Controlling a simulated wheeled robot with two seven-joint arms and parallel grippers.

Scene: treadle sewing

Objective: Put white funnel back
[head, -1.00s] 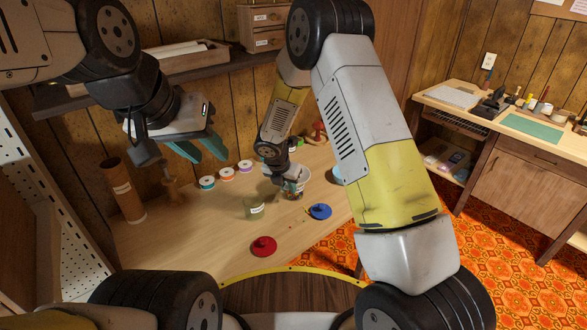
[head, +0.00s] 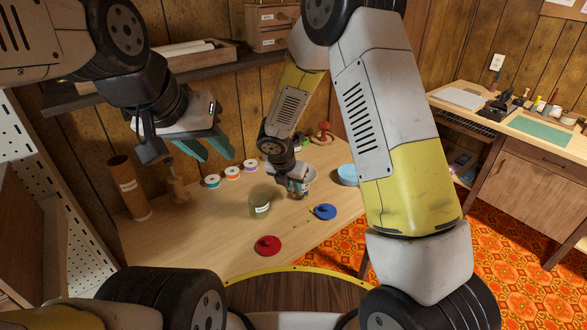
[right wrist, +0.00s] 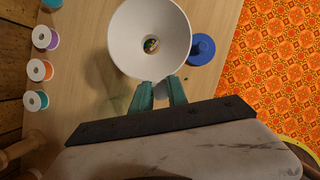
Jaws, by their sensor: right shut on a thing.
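The white funnel (head: 311,174) is in my right gripper (head: 298,186), low over the table, partly hidden by the gripper. In the right wrist view the funnel (right wrist: 130,45) shows its wide mouth, and the green fingers (right wrist: 159,94) are shut at its near side. Small coloured bits show through its hole; a container with coloured contents seems to be just below, mostly hidden. I cannot tell whether the funnel touches it. My left gripper (head: 216,151) is open and empty above the back left of the table.
A labelled olive jar (head: 260,203), a red lid (head: 267,246) and a blue lid (head: 325,212) are on the table (head: 205,240). Several thread spools (head: 232,173) line the back. A light-blue round thing (head: 348,175) is at right. A brown tube (head: 129,188) stands at left.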

